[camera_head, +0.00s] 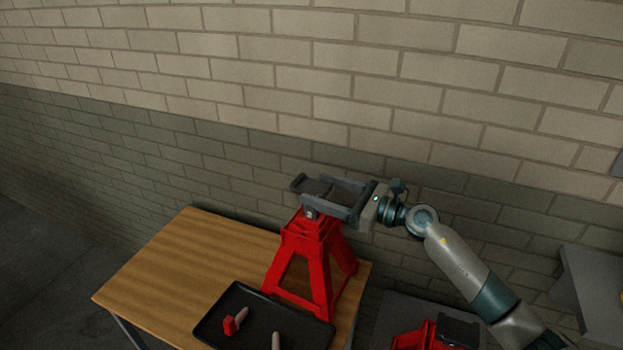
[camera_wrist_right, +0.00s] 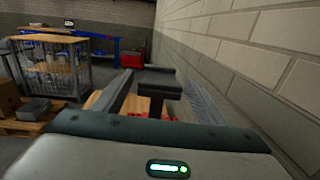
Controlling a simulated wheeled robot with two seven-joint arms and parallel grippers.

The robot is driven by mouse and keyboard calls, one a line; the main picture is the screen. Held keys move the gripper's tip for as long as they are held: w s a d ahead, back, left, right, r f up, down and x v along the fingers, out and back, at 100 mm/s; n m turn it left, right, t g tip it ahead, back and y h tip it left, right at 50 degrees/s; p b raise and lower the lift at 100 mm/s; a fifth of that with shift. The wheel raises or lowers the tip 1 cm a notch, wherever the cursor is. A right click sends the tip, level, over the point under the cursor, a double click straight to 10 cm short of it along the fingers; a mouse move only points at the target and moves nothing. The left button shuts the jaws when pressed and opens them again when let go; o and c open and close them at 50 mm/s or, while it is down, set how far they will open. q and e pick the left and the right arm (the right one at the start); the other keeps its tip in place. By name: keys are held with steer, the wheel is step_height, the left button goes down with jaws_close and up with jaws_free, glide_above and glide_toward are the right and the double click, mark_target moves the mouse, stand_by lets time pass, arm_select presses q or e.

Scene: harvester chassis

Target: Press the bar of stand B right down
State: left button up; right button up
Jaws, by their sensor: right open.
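A red jack stand (camera_head: 322,262) stands upright on the wooden table (camera_head: 165,262), with a dark saddle (camera_head: 299,183) on top of its bar (camera_head: 311,213). A second red stand (camera_head: 412,341), partly cut off, is low at the right. I see no letter on either, so I cannot tell which is B. My right gripper (camera_head: 328,192) is open at the height of the first stand's saddle, its fingers pointing left on either side of it. In the right wrist view the saddle (camera_wrist_right: 158,78) shows between the fingers; contact cannot be told. My left gripper is out of view.
A black tray (camera_head: 212,322) on the table's front holds a red-ended pin (camera_head: 236,320) and another pale pin (camera_head: 276,341). A brick wall (camera_head: 330,70) rises close behind. The table's left part is clear. A wire cage (camera_wrist_right: 48,75) is farther off in the wrist view.

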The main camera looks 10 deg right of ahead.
mark_target(311, 214)
steer(key=shift+p+x, duration=0.4)
steer(key=shift+x, duration=1.1)
steer(key=c, duration=1.5)
step_height(311, 214, down, 5)
steer(key=b, duration=0.4)
steer(key=shift+b, duration=0.35)
steer(key=shift+f, duration=0.1)
steer(key=o, duration=1.5)
steer(key=shift+d, duration=0.1)
